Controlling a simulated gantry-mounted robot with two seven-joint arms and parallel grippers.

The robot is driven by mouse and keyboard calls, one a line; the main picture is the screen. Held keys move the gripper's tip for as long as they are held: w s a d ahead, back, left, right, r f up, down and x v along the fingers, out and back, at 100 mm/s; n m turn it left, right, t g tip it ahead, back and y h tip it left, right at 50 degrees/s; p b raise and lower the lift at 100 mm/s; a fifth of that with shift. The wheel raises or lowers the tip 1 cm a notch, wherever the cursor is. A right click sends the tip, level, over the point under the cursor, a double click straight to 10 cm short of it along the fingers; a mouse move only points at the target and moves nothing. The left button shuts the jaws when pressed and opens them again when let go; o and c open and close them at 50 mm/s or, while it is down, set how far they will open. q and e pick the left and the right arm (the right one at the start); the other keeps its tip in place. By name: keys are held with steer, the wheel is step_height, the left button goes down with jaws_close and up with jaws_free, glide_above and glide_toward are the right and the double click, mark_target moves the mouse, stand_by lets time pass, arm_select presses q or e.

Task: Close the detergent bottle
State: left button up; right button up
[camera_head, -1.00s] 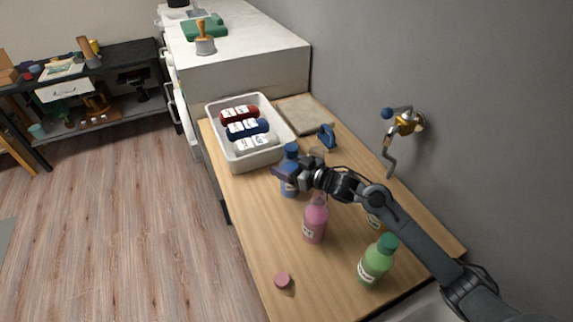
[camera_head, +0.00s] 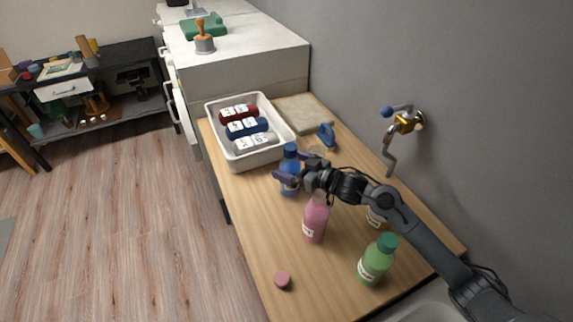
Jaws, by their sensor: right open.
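A pink bottle (camera_head: 315,221) stands upright on the wooden counter (camera_head: 262,232) with no cap on its neck. A loose pink cap (camera_head: 282,280) lies on the counter near the front left edge. A blue bottle (camera_head: 290,174) with a blue cap and a green bottle (camera_head: 375,262) with a green cap stand upright. My right gripper (camera_head: 288,182) is open at the blue bottle, behind the pink one; I cannot tell whether it touches the blue bottle. My left gripper is not in view.
A white bin (camera_head: 237,160) with rolled towels stands at the back of the counter. An amber bottle (camera_head: 376,217) is partly hidden by my right arm. A wall tap (camera_head: 404,124) juts out at right. The counter's front left is mostly clear.

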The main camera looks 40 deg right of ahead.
mark_target(299, 169)
steer(key=v, duration=0.4)
steer(key=shift+s, duration=0.25)
steer(key=shift+s+d+r+b, duration=0.1)
steer(key=shift+s+b, duration=0.2)
steer(key=shift+s, duration=0.1)
steer(key=shift+r, duration=0.1)
